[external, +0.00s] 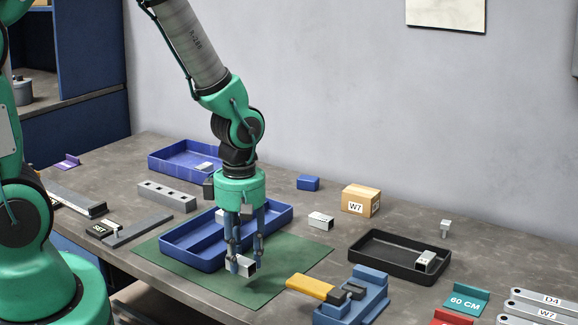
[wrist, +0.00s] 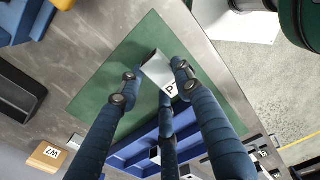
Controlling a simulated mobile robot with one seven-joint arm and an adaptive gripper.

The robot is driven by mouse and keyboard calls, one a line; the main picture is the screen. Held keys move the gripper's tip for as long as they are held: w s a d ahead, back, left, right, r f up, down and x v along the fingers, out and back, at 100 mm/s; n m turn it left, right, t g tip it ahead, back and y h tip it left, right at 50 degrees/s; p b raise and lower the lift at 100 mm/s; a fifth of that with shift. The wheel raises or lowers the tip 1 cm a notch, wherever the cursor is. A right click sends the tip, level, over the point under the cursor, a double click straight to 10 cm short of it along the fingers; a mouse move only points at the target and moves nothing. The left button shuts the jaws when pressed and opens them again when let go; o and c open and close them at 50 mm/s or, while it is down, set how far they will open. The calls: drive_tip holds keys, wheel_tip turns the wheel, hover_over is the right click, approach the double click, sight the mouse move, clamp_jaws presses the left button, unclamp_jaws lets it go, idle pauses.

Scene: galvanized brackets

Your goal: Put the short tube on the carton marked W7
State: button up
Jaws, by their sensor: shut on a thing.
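My gripper (external: 245,258) is shut on a short, silvery square tube (external: 243,267), low over the green mat in front of the blue tray. One dark open end of the tube faces right in the external view. In the wrist view the tube (wrist: 157,70) sits between the three fingers and bears a label that looks like P. I cannot tell whether it touches the mat. The carton marked W7 (external: 359,201) is a small tan box behind and to the right of my gripper, with nothing on top. It also shows at the lower left of the wrist view (wrist: 46,158).
The blue tray (external: 190,262) stands just behind my gripper. A similar light tube (external: 320,221) lies between it and the carton. A black tray (external: 375,264) holding another piece stands right. A blue fixture with a yellow-handled item (external: 311,288) is at the front right.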

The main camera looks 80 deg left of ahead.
drive_tip(key=shift+r, duration=0.1)
drive_tip(key=shift+w+a+r+p, duration=0.2)
drive_tip(key=shift+w+a+p, duration=0.1)
drive_tip(key=shift+w+a, duration=0.1)
drive_tip(key=w+a+r+p, duration=0.2)
drive_tip(key=w+a+p, duration=0.4)
drive_tip(key=w+a, duration=0.5)
drive_tip(key=w+a+r+p, duration=0.3)
drive_tip(key=w+a+p, duration=0.4)
drive_tip(key=w+a, duration=0.3)
drive_tip(key=shift+w+a+r, duration=0.2)
drive_tip(key=shift+w+a, duration=0.15)
drive_tip(key=shift+a, duration=1)
drive_tip(key=shift+w, duration=0.1)
drive_tip(key=p, duration=0.2)
hover_over(363, 190)
drive_tip(key=shift+a+f, duration=0.1)
drive_tip(key=shift+f, duration=0.7)
drive_tip(key=shift+f, duration=0.1)
